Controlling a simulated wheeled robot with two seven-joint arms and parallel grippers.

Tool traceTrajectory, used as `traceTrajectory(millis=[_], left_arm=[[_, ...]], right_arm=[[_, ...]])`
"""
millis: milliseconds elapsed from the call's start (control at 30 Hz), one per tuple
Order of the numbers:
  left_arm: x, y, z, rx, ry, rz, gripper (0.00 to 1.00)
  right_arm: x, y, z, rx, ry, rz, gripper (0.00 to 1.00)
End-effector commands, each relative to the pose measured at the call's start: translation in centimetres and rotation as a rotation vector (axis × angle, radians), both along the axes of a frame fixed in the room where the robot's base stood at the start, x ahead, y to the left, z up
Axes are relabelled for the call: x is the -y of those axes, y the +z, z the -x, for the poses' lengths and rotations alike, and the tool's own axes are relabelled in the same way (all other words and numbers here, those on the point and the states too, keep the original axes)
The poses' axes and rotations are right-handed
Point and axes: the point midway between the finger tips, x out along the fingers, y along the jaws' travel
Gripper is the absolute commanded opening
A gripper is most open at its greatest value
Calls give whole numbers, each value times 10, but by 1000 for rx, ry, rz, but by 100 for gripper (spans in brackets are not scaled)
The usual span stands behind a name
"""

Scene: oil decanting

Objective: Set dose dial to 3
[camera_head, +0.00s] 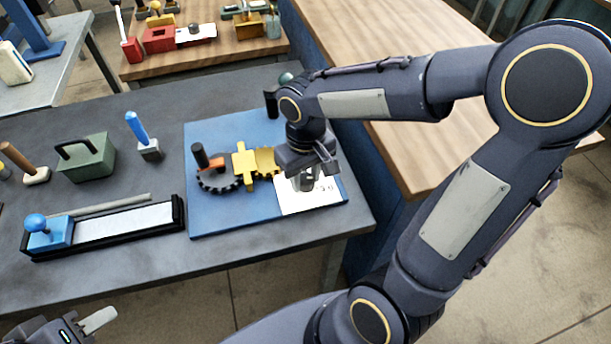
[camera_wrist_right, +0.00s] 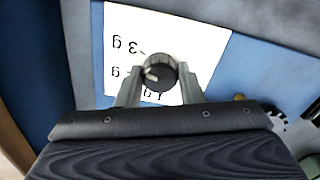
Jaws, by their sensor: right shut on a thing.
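The dose dial (camera_wrist_right: 160,70) is a round black knob with a pale pointer mark on a white label card (camera_wrist_right: 190,35). In the right wrist view my right gripper (camera_wrist_right: 159,82) is shut on the dial, one finger on each side. The "3 g" marking is at the dial's upper left. Another "g" marking is at its left and a third lies below, partly hidden. The pointer mark is toward the left "g" marking, not the "3 g". In the head view my right gripper (camera_head: 307,178) covers the dial. My left gripper (camera_head: 88,325) is at the bottom left, only partly in view.
A sharpening stone tray (camera_head: 125,222), green block (camera_head: 85,158) and blue-handled tool (camera_head: 143,138) stand further left on the grey table.

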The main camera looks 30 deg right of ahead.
Motion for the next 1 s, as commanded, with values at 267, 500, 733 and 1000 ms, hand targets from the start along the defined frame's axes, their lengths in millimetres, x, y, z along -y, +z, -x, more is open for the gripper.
traceTrajectory(millis=[267,500,733,1000], left_arm=[[0,-4,0,0,0,0,36],[0,-5,0,0,0,0,36],[0,-5,0,0,0,0,36],[0,-5,0,0,0,0,36]], right_arm=[[0,0,0,1,-163,1,11],[0,0,0,1,-232,1,11],[0,1,0,1,-249,1,11],[0,1,0,2,-250,0,11]])
